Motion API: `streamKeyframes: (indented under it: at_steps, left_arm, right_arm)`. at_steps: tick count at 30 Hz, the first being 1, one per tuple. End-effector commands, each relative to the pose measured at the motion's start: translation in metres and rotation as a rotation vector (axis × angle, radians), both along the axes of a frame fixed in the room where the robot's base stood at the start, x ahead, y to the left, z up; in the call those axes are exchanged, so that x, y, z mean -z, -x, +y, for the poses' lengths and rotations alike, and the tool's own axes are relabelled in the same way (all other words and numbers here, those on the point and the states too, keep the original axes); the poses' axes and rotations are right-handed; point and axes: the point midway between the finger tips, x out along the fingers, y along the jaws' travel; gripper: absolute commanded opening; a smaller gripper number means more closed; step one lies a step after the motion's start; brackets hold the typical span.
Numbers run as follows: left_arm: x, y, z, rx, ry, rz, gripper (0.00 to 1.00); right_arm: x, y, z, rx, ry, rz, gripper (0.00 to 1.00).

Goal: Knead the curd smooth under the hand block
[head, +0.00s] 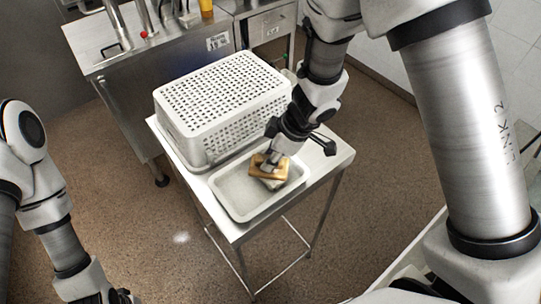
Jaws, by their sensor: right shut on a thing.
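A pale shallow tray (220,183) lies on the small steel table. My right gripper (268,166) reaches down over the tray's right part and is shut on the tan hand block (284,171). A whitish lump, likely the curd (273,184), shows just under the block's lower edge. The block and gripper hide most of it, so I cannot tell how firmly they touch. My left gripper (121,297) shows only in part at the bottom left edge, away from the table, and its fingers are not clear.
A white perforated basket (180,134) stands upside down on the table (335,156) behind the tray. A steel counter (160,70) with a yellow bottle (206,7) stands beyond. The brown floor to the left is clear.

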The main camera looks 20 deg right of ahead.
Motion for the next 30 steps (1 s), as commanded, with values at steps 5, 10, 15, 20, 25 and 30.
streamKeyframes:
  at_steps: [5,10,15,20,25,30]
  left_arm:
    - [-0.0005,0.0000,0.0000,0.000,0.000,0.000,0.40]
    - [-0.0019,0.0000,0.0000,0.000,0.000,0.000,0.40]
    - [-0.0031,0.0000,0.0000,0.000,0.000,0.000,0.40]
    - [-0.0042,0.0000,0.0000,0.000,0.000,0.000,0.40]
    - [-0.0053,0.0000,0.0000,0.000,0.000,0.000,0.40]
    - [-0.0056,0.0000,0.0000,0.000,0.000,0.000,0.40]
  right_arm:
    - [-0.0002,0.0000,0.0000,0.000,0.000,0.000,0.00]
    - [-0.0001,0.0001,0.0000,0.000,0.000,0.001,0.00]
    - [0.0002,0.0002,0.0001,0.000,0.000,0.001,0.00]
    - [0.0006,0.0002,0.0000,0.000,0.000,0.001,0.00]
    - [0.0009,0.0002,0.0000,0.000,0.000,0.001,0.00]
    - [0.0016,0.0004,0.0000,0.000,0.000,0.001,0.00]
